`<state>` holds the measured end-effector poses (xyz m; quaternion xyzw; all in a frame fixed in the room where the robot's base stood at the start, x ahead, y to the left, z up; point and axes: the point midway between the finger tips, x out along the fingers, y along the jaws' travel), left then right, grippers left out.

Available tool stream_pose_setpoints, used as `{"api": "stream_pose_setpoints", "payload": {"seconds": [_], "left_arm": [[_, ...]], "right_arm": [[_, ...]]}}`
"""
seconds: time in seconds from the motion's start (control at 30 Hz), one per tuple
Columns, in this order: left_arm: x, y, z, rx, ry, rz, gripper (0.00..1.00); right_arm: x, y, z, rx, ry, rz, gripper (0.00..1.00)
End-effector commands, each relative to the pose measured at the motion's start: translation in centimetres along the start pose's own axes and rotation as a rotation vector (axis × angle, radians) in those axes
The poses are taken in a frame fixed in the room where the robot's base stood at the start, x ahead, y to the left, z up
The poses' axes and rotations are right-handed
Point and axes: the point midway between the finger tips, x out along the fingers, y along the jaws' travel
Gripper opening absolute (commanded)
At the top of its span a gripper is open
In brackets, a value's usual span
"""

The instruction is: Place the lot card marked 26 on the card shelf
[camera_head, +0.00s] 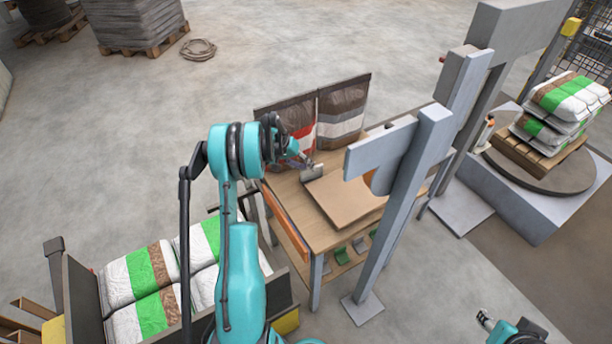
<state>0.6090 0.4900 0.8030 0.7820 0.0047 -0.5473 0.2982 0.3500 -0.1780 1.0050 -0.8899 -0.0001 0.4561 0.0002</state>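My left gripper (303,161) reaches over the wooden table from the left, at its far left corner. A small grey plate-like piece (313,173), possibly a card, shows right at its fingertips. I cannot tell whether the fingers hold it or are just above it. No number is readable, so I cannot tell which card is marked 26. A low shelf (345,256) under the table top bears several small grey and green pieces, possibly cards. My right gripper (515,335) is at the bottom right edge, far from the table, its fingers unclear.
A flat brown board (345,198) lies on the table. Two printed bags (342,112) stand at its back. A grey post frame (405,190) rises at the table's right front. Filled sacks (142,280) lie at lower left; more sacks (565,100) are stacked on a turntable at right.

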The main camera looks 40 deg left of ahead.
Motion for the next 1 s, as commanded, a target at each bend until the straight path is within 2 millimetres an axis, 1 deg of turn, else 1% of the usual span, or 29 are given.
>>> {"api": "stream_pose_setpoints", "payload": {"seconds": [0.03,0.17,0.3,0.5,0.63,0.73,1.0], "left_arm": [[0.8,-1.0,0.8,0.079,0.034,0.04,0.34],[0.9,-1.9,1.5,0.305,0.168,0.14,0.34],[0.3,-2.6,2.2,0.524,0.337,0.194,0.34],[-1.4,-3.5,3.2,0.767,0.56,0.191,0.34],[-2.2,-3.7,3.5,0.855,0.645,0.172,0.34],[-2.4,-3.7,3.5,0.886,0.674,0.163,0.34],[-0.2,-2.7,2.3,0.895,0.68,0.162,0.34]], "right_arm": [[0.5,0.0,0.3,0.0,0.0,0.0,0.4],[1.0,0.0,0.7,0.0,0.0,0.0,0.4],[1.5,0.0,1.1,0.0,0.0,0.0,0.4],[2.1,0.0,1.5,0.0,0.0,0.0,0.4],[2.2,0.0,1.6,0.0,0.0,0.0,0.4],[2.4,0.0,1.6,0.0,0.0,0.0,0.4],[3.1,0.0,2.2,0.0,0.0,0.0,0.4]]}}
